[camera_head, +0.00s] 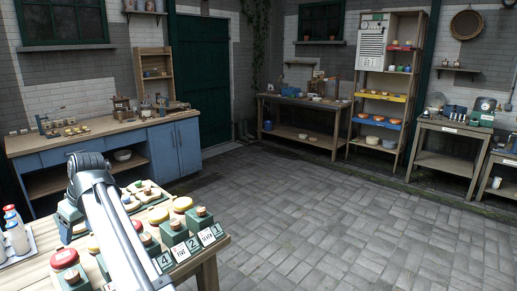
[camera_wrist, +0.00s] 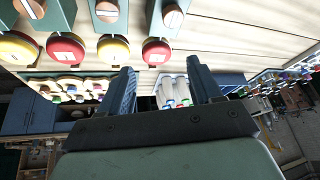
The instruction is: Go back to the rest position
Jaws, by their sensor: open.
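My gripper (camera_wrist: 160,66) shows in the wrist view with its two dark fingers wide apart. No object is clasped between them. White bottles with coloured caps (camera_wrist: 174,92) show beyond, in the gap between the fingers. The pale wooden table (camera_wrist: 245,28) fills the top of the wrist view. In the head view my arm rises over the near table (camera_head: 207,264) at lower left; I cannot make out the fingers there.
A blue cabinet bench (camera_head: 176,150), shelf rack (camera_head: 388,95) and side tables line the walls. The paved floor (camera_head: 330,215) is clear.

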